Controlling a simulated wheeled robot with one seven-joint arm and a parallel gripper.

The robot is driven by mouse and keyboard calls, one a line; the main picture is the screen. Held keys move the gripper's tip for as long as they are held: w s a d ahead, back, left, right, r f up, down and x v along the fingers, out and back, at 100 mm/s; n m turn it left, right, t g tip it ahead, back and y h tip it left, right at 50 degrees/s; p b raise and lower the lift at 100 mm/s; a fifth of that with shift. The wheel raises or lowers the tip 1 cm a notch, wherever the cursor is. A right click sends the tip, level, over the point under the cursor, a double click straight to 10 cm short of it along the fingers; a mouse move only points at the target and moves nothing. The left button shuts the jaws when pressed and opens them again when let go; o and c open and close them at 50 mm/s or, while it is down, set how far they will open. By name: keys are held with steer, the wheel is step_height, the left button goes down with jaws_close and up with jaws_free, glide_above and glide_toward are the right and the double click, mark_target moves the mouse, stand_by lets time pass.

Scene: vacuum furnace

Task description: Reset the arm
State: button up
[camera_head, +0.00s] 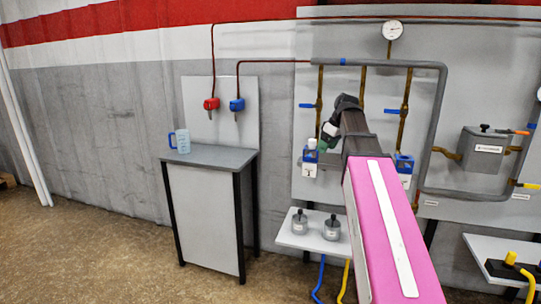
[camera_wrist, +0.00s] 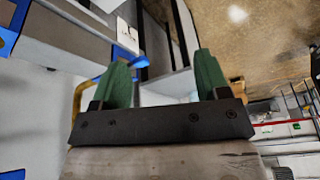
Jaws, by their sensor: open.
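My arm stretches forward in the head view toward the grey wall panel. My gripper (camera_head: 325,142) is at its far end, with green fingers near a blue and white fitting (camera_head: 310,158) on the panel. I cannot tell whether the two touch. In the wrist view the two green fingers of my gripper (camera_wrist: 163,75) stand apart, with nothing seen held between them. My arm hides part of the panel and its pipes.
A white shelf (camera_head: 300,240) holds two metal weights below the gripper. Pipes with blue-handled valves and a gauge (camera_head: 392,29) line the panel.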

steer(key=s+a+f+m+h, duration=0.1)
steer(key=s+f+m, duration=0.2)
steer(key=f, duration=1.1)
steer(key=s+a+f+m+g+h, duration=0.1)
steer(key=s+f+m, duration=0.2)
steer(key=s+f, duration=0.6)
steer(key=s+a+f+m+g+h, duration=0.1)
steer(key=s+f+m, duration=0.2)
steer(key=f, duration=1.5)
steer(key=s, duration=0.4)
steer(key=shift+f+m, duration=0.4)
